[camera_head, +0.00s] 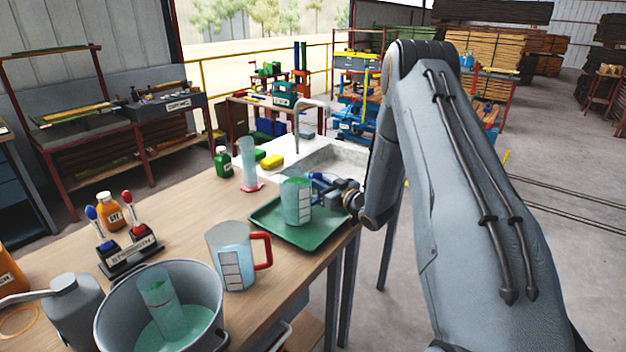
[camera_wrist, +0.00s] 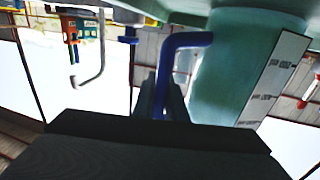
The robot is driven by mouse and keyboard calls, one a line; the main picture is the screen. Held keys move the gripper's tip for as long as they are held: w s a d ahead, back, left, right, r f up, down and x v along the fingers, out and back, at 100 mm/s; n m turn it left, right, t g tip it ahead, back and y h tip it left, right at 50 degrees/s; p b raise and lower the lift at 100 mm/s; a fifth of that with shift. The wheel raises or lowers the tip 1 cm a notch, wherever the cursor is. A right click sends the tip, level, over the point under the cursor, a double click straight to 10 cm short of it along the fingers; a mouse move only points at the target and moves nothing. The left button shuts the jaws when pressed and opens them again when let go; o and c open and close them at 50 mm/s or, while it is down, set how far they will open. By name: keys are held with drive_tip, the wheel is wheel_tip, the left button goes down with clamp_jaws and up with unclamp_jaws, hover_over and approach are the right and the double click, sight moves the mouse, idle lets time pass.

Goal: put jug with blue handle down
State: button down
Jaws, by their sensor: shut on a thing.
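The jug with the blue handle (camera_head: 296,202) is a clear, greenish cup with a white label. In the head view it is upright at the green tray (camera_head: 268,228); I cannot tell whether its base touches the tray. My gripper (camera_head: 340,190) is at its right side, shut on the blue handle. The wrist view is upside down and shows the jug body (camera_wrist: 232,75) and the blue handle (camera_wrist: 178,45) between the dark fingers (camera_wrist: 165,98). The fingertips are partly hidden by the handle in the head view.
A jug with a red handle (camera_head: 232,257) stands left of the tray. A pot (camera_head: 205,285) holding a cylinder is at the front left. The table's right edge is close to the tray.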

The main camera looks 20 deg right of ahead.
drive_tip(key=shift+f, duration=0.15)
drive_tip(key=c, duration=1.8)
unclamp_jaws()
drive_tip(key=b+v, duration=0.3)
drive_tip(key=v, duration=0.9)
drive_tip(key=s+a+m+g+h, duration=0.1)
drive_tip(key=s+a+g, duration=0.3)
drive_tip(key=s, duration=0.5)
drive_tip(key=s+a+r+m+g+h, duration=0.1)
drive_tip(key=s+a+g+h, duration=0.3)
drive_tip(key=s, duration=0.6)
drive_tip(key=s+a+m+g+h, duration=0.2)
drive_tip(key=s+a+m+g, duration=0.1)
drive_tip(key=s+g, duration=0.4)
drive_tip(key=s+a, duration=0.1)
drive_tip(key=s, duration=0.2)
drive_tip(key=shift+s+a+r+h, duration=0.15)
drive_tip(key=shift+a+r+h, duration=0.1)
drive_tip(key=shift+a+h, duration=0.1)
